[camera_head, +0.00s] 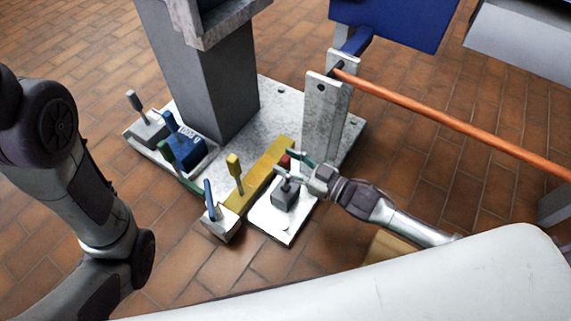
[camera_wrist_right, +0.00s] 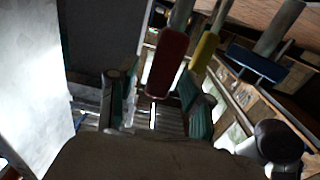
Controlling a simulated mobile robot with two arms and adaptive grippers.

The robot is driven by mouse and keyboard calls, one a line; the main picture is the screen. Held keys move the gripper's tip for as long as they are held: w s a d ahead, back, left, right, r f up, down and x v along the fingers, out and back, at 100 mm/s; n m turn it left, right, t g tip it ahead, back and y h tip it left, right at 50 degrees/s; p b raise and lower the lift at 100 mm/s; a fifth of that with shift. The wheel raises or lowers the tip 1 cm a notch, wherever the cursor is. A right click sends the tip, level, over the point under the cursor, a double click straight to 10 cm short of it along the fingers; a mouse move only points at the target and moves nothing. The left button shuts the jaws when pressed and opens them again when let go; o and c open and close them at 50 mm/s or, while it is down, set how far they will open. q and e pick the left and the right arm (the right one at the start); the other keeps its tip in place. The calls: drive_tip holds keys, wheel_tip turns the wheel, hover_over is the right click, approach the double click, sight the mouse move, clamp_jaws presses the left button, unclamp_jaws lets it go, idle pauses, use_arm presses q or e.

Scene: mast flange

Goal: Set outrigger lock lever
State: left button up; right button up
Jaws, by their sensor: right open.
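A red-handled lever (camera_head: 285,161) stands on a small dark grey block (camera_head: 286,194) on a white plate at the front right of the flange base. Which lever is the outrigger lock lever, I cannot read. My right gripper (camera_head: 291,167) reaches in from the right, open, with its fingers around the red handle. In the right wrist view the red handle (camera_wrist_right: 166,62) shows ahead of and between the spread fingers (camera_wrist_right: 154,98), with a gap visible beside it. Whether a finger touches it, I cannot tell. My left gripper is out of view; only its arm shows.
A yellow lever (camera_head: 234,167) and a blue lever (camera_head: 209,195) stand just left of the red one. Green, blue and grey levers (camera_head: 133,101) are farther left. An upright bracket (camera_head: 320,125) and an orange bar (camera_head: 440,118) stand behind and right of my right gripper.

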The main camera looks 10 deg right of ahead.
drive_tip(key=shift+w+a, duration=0.25)
drive_tip(key=shift+a, duration=0.05)
clamp_jaws()
idle(0.3)
